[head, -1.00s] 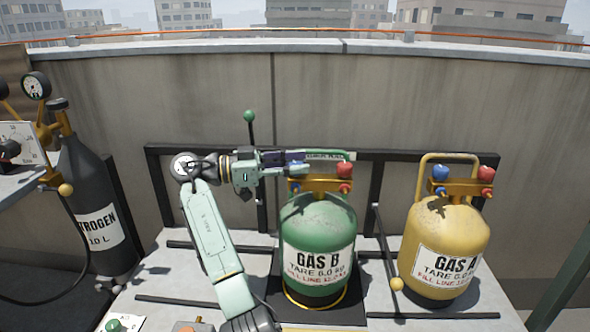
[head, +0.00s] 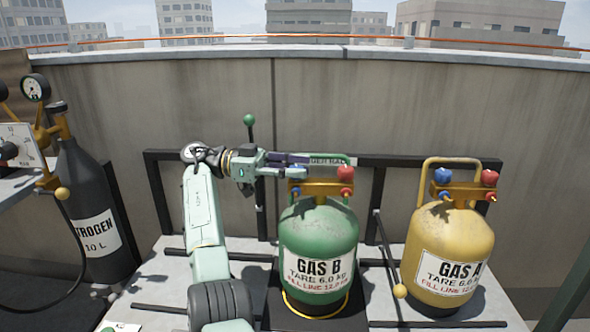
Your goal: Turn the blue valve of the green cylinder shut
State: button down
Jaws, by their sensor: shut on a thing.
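The green cylinder (head: 318,232), labelled GAS B, stands upright on a dark square pad at the middle. A brass valve block (head: 323,187) sits on its top, with a red valve (head: 346,173) on the right. The blue valve (head: 296,174) at the left of the block is mostly hidden; only a bit of blue shows under my fingers. My gripper (head: 298,163) reaches in from the left, level, with its dark fingers shut on the blue valve. How far the valve is turned cannot be seen.
A yellow cylinder (head: 449,254), labelled GAS A, stands to the right with its own blue valve (head: 442,176) and red valve (head: 489,178). A dark nitrogen bottle (head: 93,215) stands at the left. A black rail and a concrete wall (head: 420,110) run behind. A yellow-knobbed lever (head: 399,291) stands between the cylinders.

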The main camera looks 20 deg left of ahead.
jog(key=shift+d+f, duration=0.1)
jog(key=c, duration=1.2)
grip_release()
notch_tip(320, 180, up, 10)
jog(key=shift+r, duration=0.1)
